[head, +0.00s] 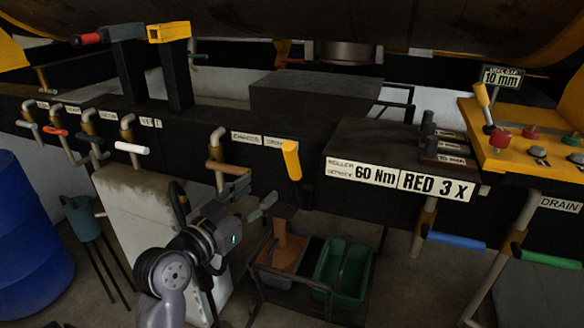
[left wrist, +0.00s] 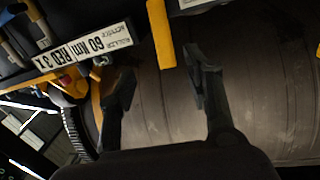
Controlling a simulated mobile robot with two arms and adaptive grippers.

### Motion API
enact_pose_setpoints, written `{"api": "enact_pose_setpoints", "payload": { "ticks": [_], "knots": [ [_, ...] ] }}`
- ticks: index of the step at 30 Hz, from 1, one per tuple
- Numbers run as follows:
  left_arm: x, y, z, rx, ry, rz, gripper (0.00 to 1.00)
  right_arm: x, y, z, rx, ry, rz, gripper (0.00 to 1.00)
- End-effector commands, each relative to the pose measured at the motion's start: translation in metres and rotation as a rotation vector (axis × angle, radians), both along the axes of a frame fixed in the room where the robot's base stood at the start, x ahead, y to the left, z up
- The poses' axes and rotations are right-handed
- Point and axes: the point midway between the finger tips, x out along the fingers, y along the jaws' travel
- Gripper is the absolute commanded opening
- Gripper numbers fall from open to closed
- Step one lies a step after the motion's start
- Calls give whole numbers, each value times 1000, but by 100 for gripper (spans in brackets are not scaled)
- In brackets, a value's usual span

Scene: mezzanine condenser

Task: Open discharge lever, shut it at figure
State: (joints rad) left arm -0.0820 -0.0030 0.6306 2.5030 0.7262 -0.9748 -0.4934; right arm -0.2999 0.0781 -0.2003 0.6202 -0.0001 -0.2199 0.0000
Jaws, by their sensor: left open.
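A yellow lever handle (head: 291,160) hangs from the dark beam beside a small label plate (head: 275,143) whose wording I cannot read fully. It also shows in the left wrist view as a yellow bar (left wrist: 161,35) at the top middle. My left gripper (head: 258,197) is below and left of the yellow handle, apart from it, open and empty. In the left wrist view its two fingers (left wrist: 158,88) stand apart, with the handle beyond them between their lines. My right gripper is not in view. No dial with a moving figure is clear.
A brown-handled tap (head: 228,167) is just left of the yellow handle. A yellow control panel (head: 525,150) has a 10 mm sign (head: 501,77). A green bin (head: 343,274) and blue barrel (head: 32,225) stand below.

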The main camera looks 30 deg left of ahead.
Motion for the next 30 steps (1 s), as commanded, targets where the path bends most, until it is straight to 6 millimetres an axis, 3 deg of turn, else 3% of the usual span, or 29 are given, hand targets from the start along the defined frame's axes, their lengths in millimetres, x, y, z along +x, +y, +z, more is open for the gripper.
{"api": "enact_pose_setpoints", "payload": {
  "ticks": [1, 4, 10, 21, 30],
  "knots": [
    [4, 1, -6, 3, -9, 1, 46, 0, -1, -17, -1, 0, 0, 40],
    [10, 3, -5, -1, -9, 10, 46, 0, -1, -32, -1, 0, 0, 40],
    [54, 5, 4, -10, -1, 9, 46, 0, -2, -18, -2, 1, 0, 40],
    [129, 9, 3, -8, 1, 8, 46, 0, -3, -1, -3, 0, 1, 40],
    [154, 11, 1, -6, 0, 10, 46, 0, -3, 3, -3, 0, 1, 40]
  ]
}}
